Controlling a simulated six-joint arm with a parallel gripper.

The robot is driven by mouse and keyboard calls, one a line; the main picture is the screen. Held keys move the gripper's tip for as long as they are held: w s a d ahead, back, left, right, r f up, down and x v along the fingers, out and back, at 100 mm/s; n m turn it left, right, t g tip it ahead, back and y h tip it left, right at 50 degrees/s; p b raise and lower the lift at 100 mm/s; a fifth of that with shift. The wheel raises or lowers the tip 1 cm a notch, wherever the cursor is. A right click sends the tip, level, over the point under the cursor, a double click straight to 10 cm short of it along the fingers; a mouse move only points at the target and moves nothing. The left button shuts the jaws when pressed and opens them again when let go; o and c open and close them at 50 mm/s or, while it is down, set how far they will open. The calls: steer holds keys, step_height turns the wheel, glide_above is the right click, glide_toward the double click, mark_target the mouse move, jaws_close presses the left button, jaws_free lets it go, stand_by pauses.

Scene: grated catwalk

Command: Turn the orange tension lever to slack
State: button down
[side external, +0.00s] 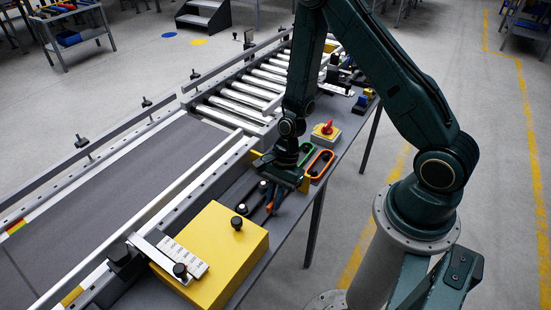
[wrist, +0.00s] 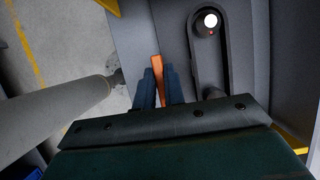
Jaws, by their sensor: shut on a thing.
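The orange tension lever (wrist: 158,68) shows in the wrist view as a narrow orange bar between the two blue fingers of my gripper (wrist: 160,90). The fingers are shut on it. Its far end sticks out past the fingertips, and the rest is hidden by the fingers and the gripper body. In the side view my gripper (side external: 272,202) reaches down to the lever area beside the conveyor, just behind the yellow box. Only a small bit of orange (side external: 269,208) shows there. The lever's pivot and any slack mark cannot be made out.
A dark slotted plate (wrist: 209,80) with a pale round knob lies right of the lever. In the side view a yellow box (side external: 215,250) with black knobs stands in front. Green and orange frames and a red knob (side external: 327,128) sit behind. The conveyor belt (side external: 120,190) runs along the left.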

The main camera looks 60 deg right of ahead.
stand_by(0.3)
steer(key=c, duration=1.5)
jaws_free()
steer(key=shift+r, duration=0.1)
steer(key=shift+v, duration=6.85)
steer(key=shift+d, duration=0.1)
steer(key=s+r+n+t+h, duration=0.1)
steer(key=s+r+n+t, duration=0.1)
steer(key=s+r+n, duration=0.2)
steer(key=s+a+r+n+t+h, duration=0.1)
steer(key=s+r+n+h, duration=0.1)
steer(key=s+r+n, duration=0.3)
steer(key=s+r+n+t+h, duration=0.1)
steer(key=s+r+n+t, duration=0.1)
steer(key=s+r+n, duration=0.3)
steer(key=shift+s+a+r+n+t, duration=0.1)
steer(key=shift+r+n, duration=0.6)
steer(key=shift+r, duration=0.8)
steer(key=shift+s+a+r+n+t, duration=0.15)
steer(key=shift+r+n, duration=0.55)
steer(key=shift+r, duration=0.75)
steer(key=shift+w+a+r+n+t, duration=0.1)
steer(key=shift+r+n, duration=0.6)
steer(key=shift+r, duration=0.8)
